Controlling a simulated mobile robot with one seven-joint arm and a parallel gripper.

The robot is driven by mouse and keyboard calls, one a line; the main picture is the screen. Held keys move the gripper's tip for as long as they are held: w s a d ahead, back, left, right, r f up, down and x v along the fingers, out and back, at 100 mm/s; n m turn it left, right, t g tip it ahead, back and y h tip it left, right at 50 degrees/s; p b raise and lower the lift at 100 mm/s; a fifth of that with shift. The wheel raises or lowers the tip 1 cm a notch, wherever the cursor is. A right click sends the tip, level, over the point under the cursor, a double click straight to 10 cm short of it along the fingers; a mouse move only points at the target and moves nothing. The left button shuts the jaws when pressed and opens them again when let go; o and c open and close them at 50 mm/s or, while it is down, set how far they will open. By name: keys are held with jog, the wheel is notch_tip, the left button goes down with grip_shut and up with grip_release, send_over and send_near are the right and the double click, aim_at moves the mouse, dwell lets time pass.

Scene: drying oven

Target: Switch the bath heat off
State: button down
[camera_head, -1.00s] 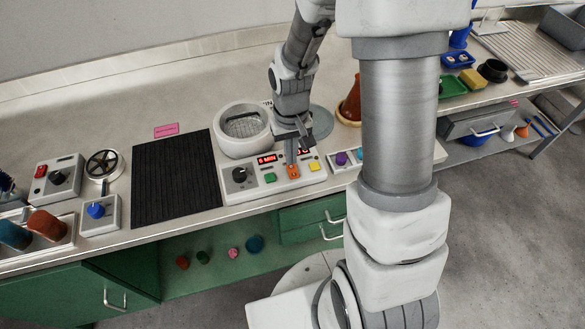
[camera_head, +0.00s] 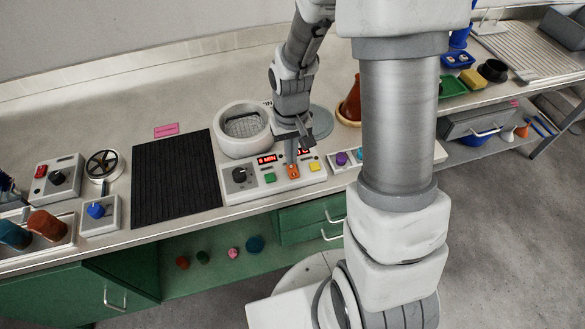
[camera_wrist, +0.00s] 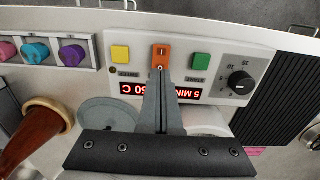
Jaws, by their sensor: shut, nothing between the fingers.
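The bath control panel (camera_head: 230,195) is a white box at the bench's front edge. It has a dark dial (camera_wrist: 240,83), a green button (camera_wrist: 201,60), an orange rocker switch (camera_wrist: 161,53) marked I and O, and a yellow button (camera_wrist: 120,53). Its red display (camera_wrist: 187,93) is lit, partly hidden by my fingers, and shows "5 MIN" and "50 C". My gripper (camera_wrist: 160,72) is shut and empty, its fingertips at the O end of the orange rocker. I cannot tell whether they touch it. The round white bath (camera_head: 243,150) stands behind the panel.
A black ribbed mat (camera_head: 175,180) lies left of the panel. Purple, blue and pink knobs (camera_wrist: 40,52) sit in a strip beside it. A brown bottle (camera_head: 351,105) stands behind, near my arm. A red-switched box (camera_head: 58,178) stands at the far left.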

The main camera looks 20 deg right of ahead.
jog(key=shift+f+b, duration=0.8)
jog(key=shift+f, duration=0.15)
dwell(0.6)
jog(key=shift+r+p, duration=2.75)
jog(key=shift+r, duration=0.85)
jog(key=s+r+t, duration=0.2)
jog(key=s+r, duration=0.5)
jog(key=r, duration=0.4)
jog(key=s+r+t, duration=0.3)
jog(key=s+r, duration=0.4)
jog(key=r, duration=0.5)
jog(key=shift+t, duration=0.3)
jog(key=shift+w, duration=0.1)
